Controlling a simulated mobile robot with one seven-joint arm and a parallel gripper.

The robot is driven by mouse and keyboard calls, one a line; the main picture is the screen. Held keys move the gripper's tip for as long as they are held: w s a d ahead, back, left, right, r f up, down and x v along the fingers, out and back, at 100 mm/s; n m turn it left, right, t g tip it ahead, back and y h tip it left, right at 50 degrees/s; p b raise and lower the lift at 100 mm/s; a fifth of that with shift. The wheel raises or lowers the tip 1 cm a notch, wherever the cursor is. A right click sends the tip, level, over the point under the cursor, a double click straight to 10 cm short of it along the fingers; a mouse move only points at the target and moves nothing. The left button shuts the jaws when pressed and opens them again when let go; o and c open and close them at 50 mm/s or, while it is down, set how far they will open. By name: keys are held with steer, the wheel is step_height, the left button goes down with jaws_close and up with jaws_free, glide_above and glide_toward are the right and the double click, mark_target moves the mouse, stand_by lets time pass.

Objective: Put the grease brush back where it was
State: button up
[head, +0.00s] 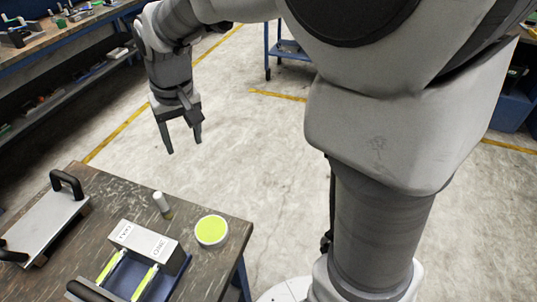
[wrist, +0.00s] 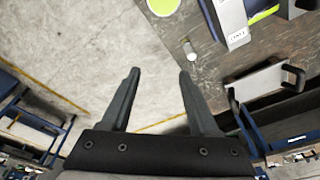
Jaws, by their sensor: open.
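What looks like the grease brush (head: 161,202) is a small white cylinder with a dull yellowish lower end. It stands on the dark worktable near its far edge, and also shows in the wrist view (wrist: 190,49). A round white pot with a yellow-green top (head: 212,231) is to its right, apart from it; it shows at the top of the wrist view (wrist: 163,6). My gripper (head: 184,147) is open and empty, raised beyond the table's far edge with its fingers pointing down. In the wrist view, nothing is between the fingertips (wrist: 160,72).
A pale block with printed labels (head: 145,239) stands nearer on the worktable (head: 100,195), beside a blue holder with yellow-green strips (head: 129,274). A metal plate with black handles (head: 42,228) lies at left. Open floor (head: 245,150) lies beyond the table.

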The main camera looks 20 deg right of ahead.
steer(key=s+d+r+m+t, duration=0.1)
steer(key=s+d+r, duration=0.1)
steer(key=s+d, duration=0.4)
steer(key=s+d+r+t, duration=0.2)
steer(key=s+d, duration=0.4)
steer(key=s, duration=0.5)
steer(key=shift+s+r+m+t+h, duration=0.3)
steer(key=shift+s+r+m, duration=0.1)
steer(key=shift+r, duration=0.3)
steer(key=shift+d, duration=0.1)
steer(key=shift+c, duration=0.3)
steer(key=shift+c, duration=0.6)
